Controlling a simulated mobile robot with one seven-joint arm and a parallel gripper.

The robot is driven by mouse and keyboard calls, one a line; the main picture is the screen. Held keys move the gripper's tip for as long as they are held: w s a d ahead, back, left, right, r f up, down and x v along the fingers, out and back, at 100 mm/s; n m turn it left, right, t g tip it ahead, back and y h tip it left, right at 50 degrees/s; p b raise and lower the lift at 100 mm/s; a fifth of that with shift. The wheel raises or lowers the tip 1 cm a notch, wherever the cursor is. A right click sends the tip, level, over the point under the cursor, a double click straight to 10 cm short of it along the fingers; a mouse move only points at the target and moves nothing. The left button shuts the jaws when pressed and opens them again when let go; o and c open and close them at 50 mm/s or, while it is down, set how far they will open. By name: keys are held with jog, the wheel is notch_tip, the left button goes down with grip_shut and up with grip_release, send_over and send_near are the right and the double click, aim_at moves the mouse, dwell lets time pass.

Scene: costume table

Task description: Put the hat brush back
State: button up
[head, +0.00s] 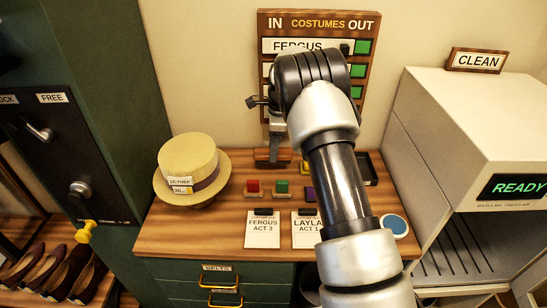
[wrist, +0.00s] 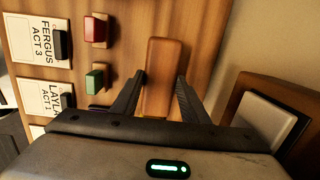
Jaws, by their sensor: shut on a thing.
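The hat brush, a brown wooden block with rounded edges (wrist: 163,60), lies between the two dark fingers of my gripper (wrist: 163,82) in the wrist view. The fingers touch its sides, and its long side runs away from my palm. In the head view my gripper (head: 273,152) is at the back of the wooden table (head: 220,228), partly hidden by my arm. A straw hat (head: 188,162) with a brown band and a paper tag stands at the table's left. I cannot tell whether the brush touches the tabletop.
A red block (head: 253,187) and a green block (head: 281,187) stand before my gripper, with cards for Fergus (head: 263,232) and Layla (head: 305,232) nearer. The costumes board (head: 318,24) is behind. A white machine reading READY (head: 450,120) stands right.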

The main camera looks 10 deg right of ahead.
notch_tip(320, 180, down, 4)
jog(key=shift+f, duration=0.1)
jog(key=shift+w+f, duration=0.1)
jog(key=shift+w, duration=0.1)
jog(key=shift+f, duration=0.1)
jog(key=o, duration=1)
